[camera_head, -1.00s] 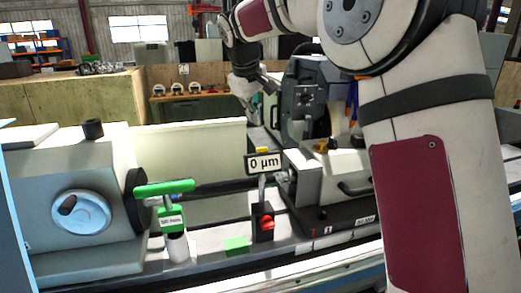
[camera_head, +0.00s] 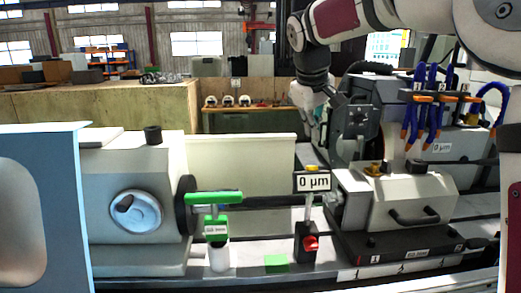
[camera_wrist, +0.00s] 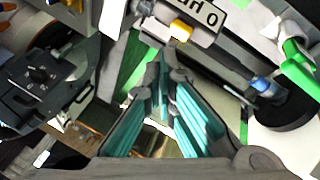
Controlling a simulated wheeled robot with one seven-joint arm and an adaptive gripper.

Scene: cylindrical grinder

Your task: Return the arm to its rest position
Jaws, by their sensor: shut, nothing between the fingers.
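My gripper (camera_head: 317,125) hangs down at the end of my arm, in the upper middle of the head view, behind the gauge label and beside the grinding head (camera_head: 355,130). In the wrist view its teal-lined fingers (camera_wrist: 164,85) come together at the tips, with nothing between them. My arm reaches in from the upper right of the head view, its forearm nearly level. The gauge with the "0 µm" label (camera_head: 313,181) stands apart from my gripper; its label also shows in the wrist view (camera_wrist: 197,14).
The grinder's left headstock (camera_head: 135,200) has a green-handled clamp (camera_head: 214,197) beside it. The tailstock (camera_head: 410,195) is at right, with orange-and-blue hoses (camera_head: 425,110) above. A green block (camera_head: 276,263) lies on the bed. A wooden bench (camera_head: 100,105) stands behind.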

